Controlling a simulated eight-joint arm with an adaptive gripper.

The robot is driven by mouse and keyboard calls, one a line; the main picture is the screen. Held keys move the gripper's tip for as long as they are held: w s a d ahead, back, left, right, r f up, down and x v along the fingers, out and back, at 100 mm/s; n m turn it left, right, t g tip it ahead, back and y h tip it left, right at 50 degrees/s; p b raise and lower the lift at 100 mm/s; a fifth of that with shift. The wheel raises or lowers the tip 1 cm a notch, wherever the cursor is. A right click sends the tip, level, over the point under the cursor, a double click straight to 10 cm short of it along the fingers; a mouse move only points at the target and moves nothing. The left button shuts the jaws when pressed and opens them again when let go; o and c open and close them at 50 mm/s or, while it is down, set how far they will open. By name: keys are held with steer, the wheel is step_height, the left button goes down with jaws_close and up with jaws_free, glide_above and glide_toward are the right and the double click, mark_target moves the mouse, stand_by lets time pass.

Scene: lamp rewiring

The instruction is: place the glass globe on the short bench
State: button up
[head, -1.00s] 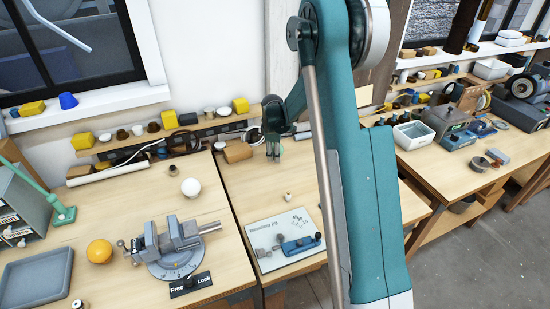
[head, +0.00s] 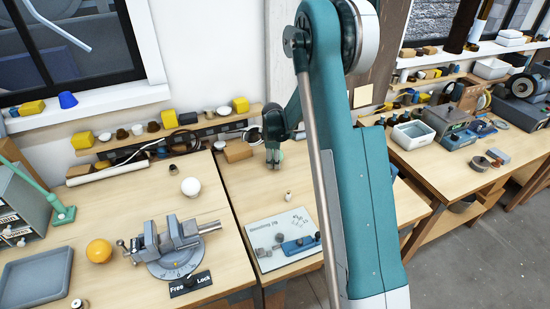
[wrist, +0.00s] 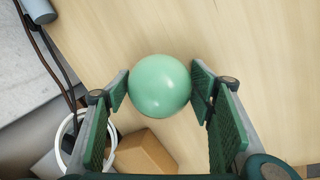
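A smooth, pale green globe (wrist: 160,86) sits between the two fingertips of my gripper (wrist: 160,88) in the wrist view. The green pads are close against its left and right sides; I cannot tell whether they press on it. In the head view my gripper (head: 273,162) points down over the back of the middle bench (head: 240,185), with a bit of the green globe (head: 281,156) showing beside the fingers. Whether the globe rests on the wood is unclear. A left bench (head: 130,205) adjoins the middle one, and another bench (head: 440,158) stands at the right.
A brown block (wrist: 145,153) and a white ring (wrist: 72,135) lie near the globe. The left bench holds a white ball (head: 190,187), an orange ball (head: 99,251), a vise (head: 172,240) and a grey tray (head: 36,278). A jig board (head: 283,240) lies at the middle bench's front.

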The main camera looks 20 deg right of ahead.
steer(key=shift+o, duration=0.2)
steer(key=shift+r, duration=0.15)
steer(key=shift+v, duration=6)
steer(key=shift+r, duration=0.1)
steer(key=s+a+r+m+t, duration=0.1)
steer(key=s+a+r+m, duration=0.3)
steer(key=s+r, duration=0.65)
steer(key=s+a+r+m+t, duration=0.1)
steer(key=s+a+r+m, duration=0.1)
steer(key=s+a+r, duration=0.65)
steer(key=s+a+m+t, duration=0.1)
steer(key=s+m, duration=0.2)
steer(key=s, duration=1.1)
steer(key=s+a+m+t+y, duration=0.1)
steer(key=s+a+m, duration=0.1)
steer(key=s, duration=1.2)
steer(key=shift+m+t, duration=0.4)
steer(key=shift+m, duration=0.1)
